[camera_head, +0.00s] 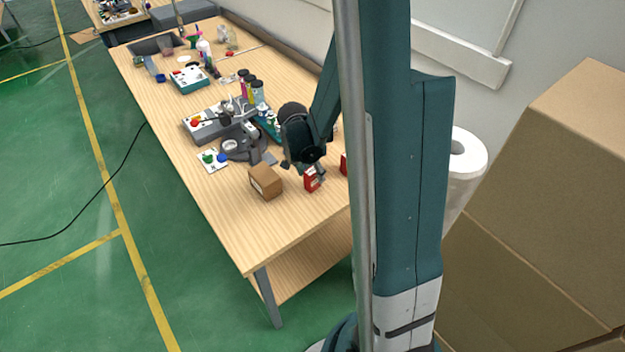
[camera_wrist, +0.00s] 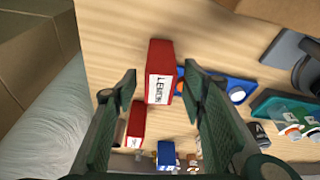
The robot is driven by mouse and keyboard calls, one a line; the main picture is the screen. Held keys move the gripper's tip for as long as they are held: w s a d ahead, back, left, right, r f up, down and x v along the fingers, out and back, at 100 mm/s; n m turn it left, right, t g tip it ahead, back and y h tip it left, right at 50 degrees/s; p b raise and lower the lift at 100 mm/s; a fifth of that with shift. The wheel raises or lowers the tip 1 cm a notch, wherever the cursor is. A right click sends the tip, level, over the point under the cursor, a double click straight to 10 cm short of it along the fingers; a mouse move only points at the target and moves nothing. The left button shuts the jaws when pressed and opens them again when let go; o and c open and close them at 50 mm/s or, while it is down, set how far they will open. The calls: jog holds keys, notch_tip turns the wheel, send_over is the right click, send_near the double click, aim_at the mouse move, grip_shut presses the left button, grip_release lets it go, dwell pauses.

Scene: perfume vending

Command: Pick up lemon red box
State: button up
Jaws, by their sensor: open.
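The lemon red box (camera_wrist: 160,72) stands on the wooden table in the wrist view, its white label reading "LEMON". It lies between and just beyond the two fingertips of my gripper (camera_wrist: 160,88), which is open and empty, with space on both sides. In the head view a red box (camera_head: 311,181), seemingly the same one, stands near the table's front edge, just below my gripper (camera_head: 304,168). A second red box (camera_wrist: 135,125) stands beside the left finger in the wrist view. In the head view it (camera_head: 344,165) is partly hidden behind my column.
A small cardboard box (camera_head: 266,183) stands left of the red box on the table (camera_head: 262,232). A blue box (camera_wrist: 166,155) is low in the wrist view. A grey device (camera_head: 245,148) and bottles (camera_head: 249,90) stand farther back. The front table strip is clear.

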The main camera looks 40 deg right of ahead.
jog(key=shift+f, duration=0.2)
dwell(0.5)
jog(key=c, duration=1.1)
